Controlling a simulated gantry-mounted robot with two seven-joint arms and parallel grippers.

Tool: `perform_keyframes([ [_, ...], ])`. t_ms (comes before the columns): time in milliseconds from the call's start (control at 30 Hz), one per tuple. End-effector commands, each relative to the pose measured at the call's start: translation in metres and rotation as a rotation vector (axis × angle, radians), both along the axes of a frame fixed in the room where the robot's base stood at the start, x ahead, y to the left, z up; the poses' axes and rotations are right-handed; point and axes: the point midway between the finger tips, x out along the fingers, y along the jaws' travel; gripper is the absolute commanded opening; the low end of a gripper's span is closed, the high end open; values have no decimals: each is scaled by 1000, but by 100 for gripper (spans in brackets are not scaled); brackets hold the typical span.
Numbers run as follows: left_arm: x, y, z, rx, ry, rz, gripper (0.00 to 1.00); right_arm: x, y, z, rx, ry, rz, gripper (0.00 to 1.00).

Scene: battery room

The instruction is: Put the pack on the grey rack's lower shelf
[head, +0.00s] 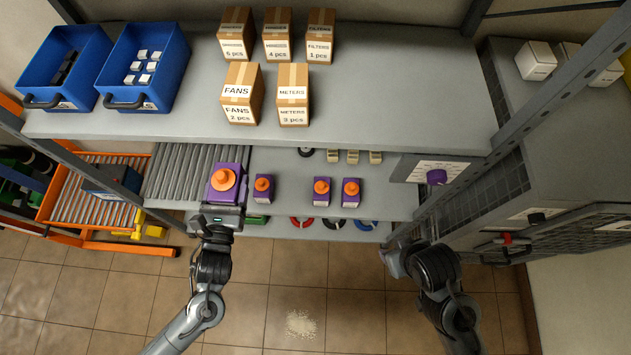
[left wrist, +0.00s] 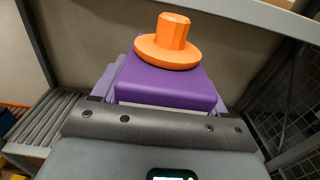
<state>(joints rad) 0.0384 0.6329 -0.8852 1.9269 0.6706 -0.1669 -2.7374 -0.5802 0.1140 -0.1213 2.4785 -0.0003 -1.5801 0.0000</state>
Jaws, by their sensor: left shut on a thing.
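A purple pack (head: 225,185) with a large orange knob is held at its near side by my left gripper (head: 220,211), over the front of the grey rollers. In the left wrist view the pack (left wrist: 168,85) sits upright against the gripper (left wrist: 155,128), filling the middle. The fingers are mostly hidden. The grey rack has a wide top shelf (head: 350,95), a middle level (head: 290,170) and a lower shelf (head: 270,231) that shows only as a strip below. Whether the pack touches the rollers I cannot tell. My right gripper (head: 396,262) is beside the rack's right post, its jaws unclear.
Several smaller purple packs, including one (head: 263,188), stand on the middle level. Red, black and blue rings (head: 301,223) lie on the lower shelf. Grey rollers (head: 185,172) adjoin at left, beyond them an orange roller cart (head: 70,205). Pale granules (head: 300,323) lie on the floor.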

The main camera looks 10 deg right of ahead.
Motion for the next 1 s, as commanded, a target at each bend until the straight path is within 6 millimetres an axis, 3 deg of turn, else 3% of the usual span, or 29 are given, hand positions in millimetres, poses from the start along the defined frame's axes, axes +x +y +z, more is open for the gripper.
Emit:
perform_keyframes([
  [33, 4, -5, -26, -2, -8, -19, 8, 0, 0, -31, 0, 0, 0, 43],
  [100, 7, -12, -44, -2, -9, -46, 8, 0, 0, -52, 0, -1, 0, 43],
  [700, 25, -62, -203, -2, -8, -260, 8, 0, -3, -231, -11, -2, 6, 43],
  [1000, 29, -79, -269, -2, -8, -344, 8, 0, -3, -303, -10, -1, 5, 43],
])
